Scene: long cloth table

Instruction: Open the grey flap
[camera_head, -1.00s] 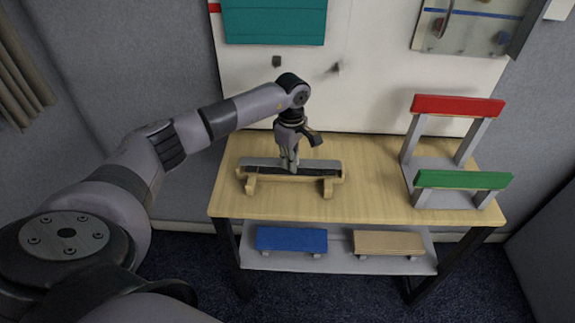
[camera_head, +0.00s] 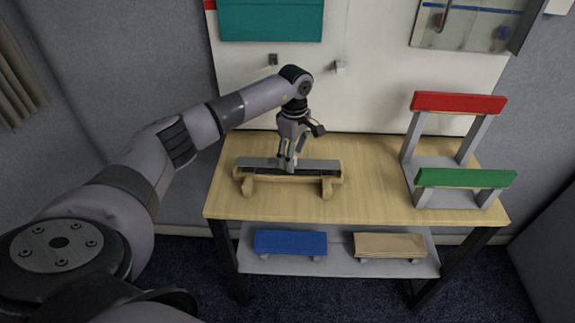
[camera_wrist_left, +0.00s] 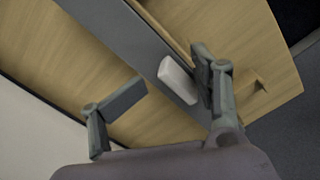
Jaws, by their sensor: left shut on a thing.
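The grey flap (camera_head: 322,167) is a long narrow board on top of a low wooden stand (camera_head: 268,179), which sits on the light wooden table. It lies about level on the stand. My left gripper (camera_head: 288,165) points down onto the middle of the flap. A small white block (camera_wrist_left: 178,80) lies on the flap by the right-hand finger. My right gripper is not in view.
A grey frame with a red bar (camera_head: 458,103) and a green bar (camera_head: 466,178) stands at the table's right. A blue board (camera_head: 290,242) and a tan board (camera_head: 390,245) lie on the shelf below. The tabletop (camera_head: 370,190) between stand and frame is clear.

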